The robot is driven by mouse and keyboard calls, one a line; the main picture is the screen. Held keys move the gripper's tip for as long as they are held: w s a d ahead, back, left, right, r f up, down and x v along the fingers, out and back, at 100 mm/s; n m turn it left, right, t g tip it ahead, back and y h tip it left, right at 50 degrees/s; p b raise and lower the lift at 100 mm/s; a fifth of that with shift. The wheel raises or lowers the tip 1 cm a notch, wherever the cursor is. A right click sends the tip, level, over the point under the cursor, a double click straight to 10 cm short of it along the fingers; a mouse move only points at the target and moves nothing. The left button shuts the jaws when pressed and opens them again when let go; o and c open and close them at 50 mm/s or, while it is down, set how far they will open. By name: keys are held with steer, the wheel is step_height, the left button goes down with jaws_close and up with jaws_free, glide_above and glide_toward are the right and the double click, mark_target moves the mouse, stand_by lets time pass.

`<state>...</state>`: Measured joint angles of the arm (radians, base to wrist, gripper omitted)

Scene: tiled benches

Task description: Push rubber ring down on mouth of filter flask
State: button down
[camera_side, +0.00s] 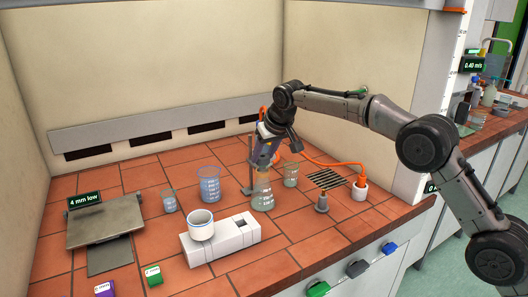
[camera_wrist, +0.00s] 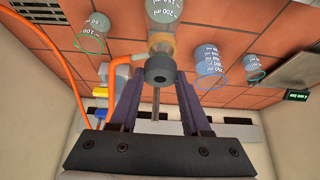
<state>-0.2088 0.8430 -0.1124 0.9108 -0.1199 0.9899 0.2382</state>
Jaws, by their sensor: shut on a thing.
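The filter flask (camera_side: 263,198) stands upright on the tiles in the side view, with an orange hose joined near its neck. Its amber-looking neck (camera_wrist: 162,43) and body show at the top of the wrist view. My gripper (camera_side: 263,163) points down right above the flask. In the wrist view my gripper (camera_wrist: 159,75) is shut on the dark grey rubber ring (camera_wrist: 159,69), which sits between the fingertips and in line with the neck. Whether the ring is seated or only touching the mouth cannot be told. In the side view my fingers hide the ring.
Beakers stand left (camera_side: 209,185) and right (camera_side: 291,174) of the flask, close to it. A stand rod (camera_side: 250,165) is just behind. A grey cone (camera_side: 322,203) and the orange hose (camera_side: 325,162) lie right.

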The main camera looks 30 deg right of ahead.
steer(key=shift+c, duration=1.4)
jaws_free()
steer(key=v, duration=1.3)
steer(key=shift+s+r, duration=0.2)
steer(key=shift+r, duration=0.15)
